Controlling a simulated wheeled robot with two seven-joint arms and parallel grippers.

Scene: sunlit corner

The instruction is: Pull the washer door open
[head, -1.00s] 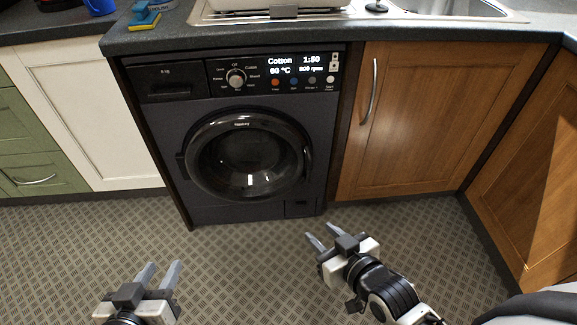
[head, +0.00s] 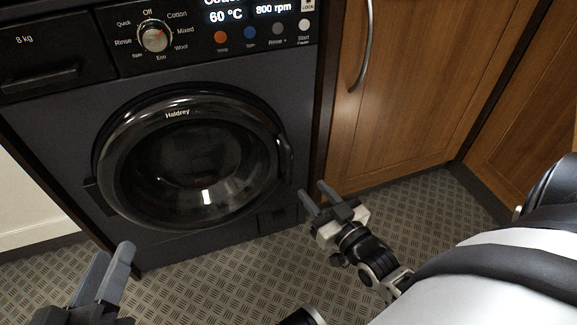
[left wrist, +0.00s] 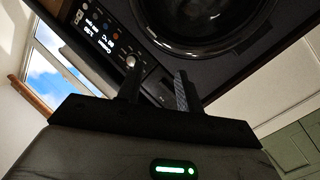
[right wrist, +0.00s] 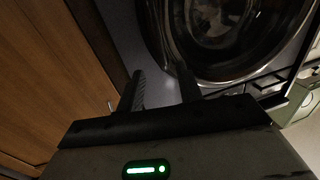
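The dark grey washer (head: 60,130) stands ahead, with its round glossy black door (head: 190,165) closed. A handle (head: 285,158) shows at the right side of the door ring. My right gripper (head: 313,193) is open and empty, just right of and below the handle, apart from it in the head view. In the right wrist view the door (right wrist: 215,70) lies just beyond its fingers (right wrist: 160,85). My left gripper (head: 108,262) is open and empty, low at the left, below the door. The left wrist view shows the door (left wrist: 200,20) beyond its fingers.
A wooden cabinet (head: 410,100) with a curved metal handle (head: 366,45) stands right of the washer. The control panel (head: 215,35) is above the door. The patterned floor (head: 220,270) in front is clear. A cream cabinet (head: 30,205) is at the left.

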